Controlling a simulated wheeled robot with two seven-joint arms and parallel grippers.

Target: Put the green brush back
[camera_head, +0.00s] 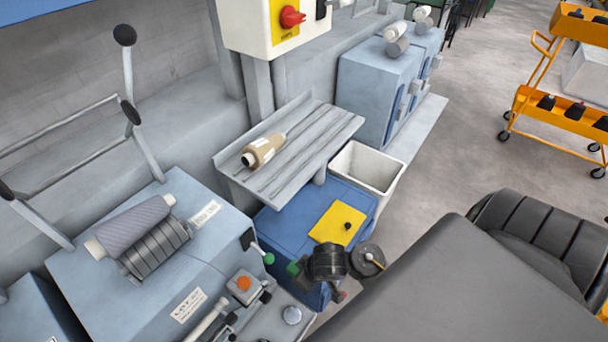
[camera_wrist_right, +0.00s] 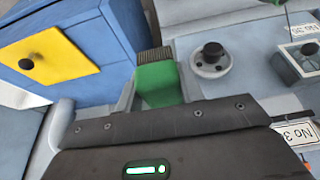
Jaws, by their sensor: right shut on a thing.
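The green brush (camera_wrist_right: 158,84) is between the fingers of my right gripper (camera_wrist_right: 157,97) in the right wrist view, with its dark bristle end (camera_wrist_right: 155,57) pointing away from me. In the head view the green of the brush (camera_head: 293,268) shows at the left end of my right gripper (camera_head: 301,270). The gripper is shut on it and held in front of the blue cabinet (camera_head: 279,231), beside the spinning machine. My left gripper is not in view.
The blue cabinet has a yellow panel (camera_head: 338,223) with a black knob. A grey slatted shelf (camera_head: 312,137) holds a tan bobbin (camera_head: 263,150). A white bin (camera_head: 367,167) stands behind the cabinet. A machine with rollers (camera_head: 156,250) and a red-button box (camera_head: 244,285) is at left.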

